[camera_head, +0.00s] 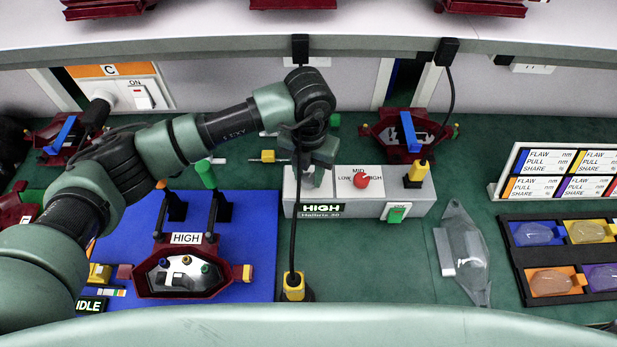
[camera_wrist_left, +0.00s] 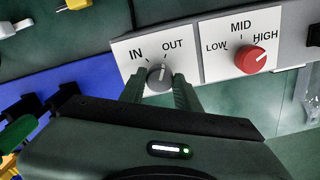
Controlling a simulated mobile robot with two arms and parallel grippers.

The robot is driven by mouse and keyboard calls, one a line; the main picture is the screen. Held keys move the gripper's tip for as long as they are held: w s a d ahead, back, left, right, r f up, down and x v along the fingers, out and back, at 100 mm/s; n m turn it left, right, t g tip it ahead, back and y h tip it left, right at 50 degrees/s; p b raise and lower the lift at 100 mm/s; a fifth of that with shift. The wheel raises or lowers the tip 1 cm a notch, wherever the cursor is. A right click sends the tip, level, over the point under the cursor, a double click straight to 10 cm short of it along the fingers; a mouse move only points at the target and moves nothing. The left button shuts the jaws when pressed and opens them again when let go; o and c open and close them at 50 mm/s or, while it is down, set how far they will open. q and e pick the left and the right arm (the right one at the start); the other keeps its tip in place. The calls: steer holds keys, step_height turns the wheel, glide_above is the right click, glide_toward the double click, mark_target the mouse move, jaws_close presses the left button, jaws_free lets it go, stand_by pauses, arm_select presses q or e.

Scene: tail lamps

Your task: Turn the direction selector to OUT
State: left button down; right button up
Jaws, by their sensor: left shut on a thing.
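The grey direction selector knob (camera_wrist_left: 159,77) sits on a white plate (camera_wrist_left: 130,52) marked IN and OUT in the left wrist view. My left gripper (camera_wrist_left: 160,90) is shut on the knob, with one finger on each side. The knob's light pointer mark points up and slightly right, towards the OUT tick, as far as I can tell. In the head view my left gripper (camera_head: 314,164) reaches down onto the left part of the grey control box (camera_head: 405,193) and mostly hides the selector. My right gripper is not in view.
A red speed knob (camera_head: 362,181) is right of the selector, its pointer towards HIGH. A green switch (camera_head: 397,213) is on the box front. A black cable (camera_head: 292,225) hangs in front of the box. A lamp in a red fixture (camera_head: 183,275) stands on the blue mat (camera_head: 255,215).

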mark_target(309, 177)
arm_select(q)
steer(key=shift+m, duration=0.4)
steer(key=shift+b, duration=0.3)
steer(key=c, duration=1)
jaws_free()
step_height(309, 177, up, 7)
steer(key=shift+f+b, duration=0.15)
steer(key=shift+b, duration=0.7)
steer(key=shift+r, duration=0.6)
